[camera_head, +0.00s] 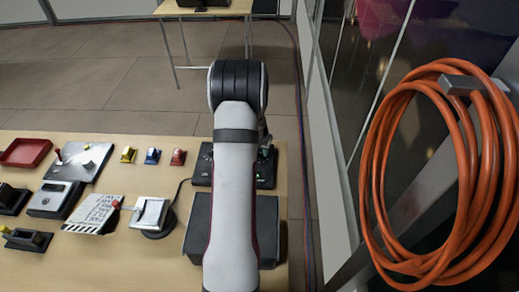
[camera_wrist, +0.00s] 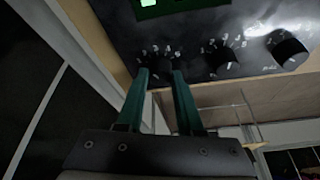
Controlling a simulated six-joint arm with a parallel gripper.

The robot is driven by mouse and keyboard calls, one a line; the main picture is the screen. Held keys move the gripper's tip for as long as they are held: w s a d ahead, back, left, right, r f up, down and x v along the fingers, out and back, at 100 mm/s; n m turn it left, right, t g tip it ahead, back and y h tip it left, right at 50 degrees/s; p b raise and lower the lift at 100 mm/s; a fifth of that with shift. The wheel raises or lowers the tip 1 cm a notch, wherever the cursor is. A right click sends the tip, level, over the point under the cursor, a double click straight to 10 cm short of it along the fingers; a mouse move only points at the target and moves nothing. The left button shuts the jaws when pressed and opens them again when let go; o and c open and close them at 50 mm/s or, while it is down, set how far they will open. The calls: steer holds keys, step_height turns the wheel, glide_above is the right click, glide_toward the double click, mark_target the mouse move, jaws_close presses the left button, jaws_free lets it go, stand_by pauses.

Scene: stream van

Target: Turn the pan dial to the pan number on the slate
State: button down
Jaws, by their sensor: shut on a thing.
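A black control panel (camera_wrist: 200,25) shows in the wrist view with several round black dials ringed by white numbers. My gripper (camera_wrist: 160,72) has its two green fingers on either side of the leftmost dial (camera_wrist: 159,64), shut on it. The dial's pointer and its label cannot be read, so I cannot tell which number it is set to. The panel (camera_head: 265,168) is partly hidden behind my arm in the head view, and my gripper is hidden there. The white slate (camera_head: 95,213) lies on the table to the left; its writing is too small to read.
A middle dial (camera_wrist: 222,60) and a right dial (camera_wrist: 289,48) sit beside the held one. A dark box (camera_head: 268,230) lies before the panel. A red tray (camera_head: 25,152) and a white device with a cable (camera_head: 152,213) are left. An orange hose coil (camera_head: 375,190) hangs right.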

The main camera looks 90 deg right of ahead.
steer(key=shift+s+n+t, duration=0.1)
steer(key=shift+n+t, duration=0.45)
steer(key=shift+n, duration=0.85)
steer(key=shift+s+n+t, duration=0.1)
steer(key=shift+n+t, duration=0.45)
steer(key=shift+n, duration=0.85)
steer(key=c, duration=0.5)
jaws_free()
steer(key=shift+c, duration=0.2)
steer(key=v, duration=1.5)
steer(key=shift+s+r, duration=0.15)
steer(key=shift+r, duration=0.3)
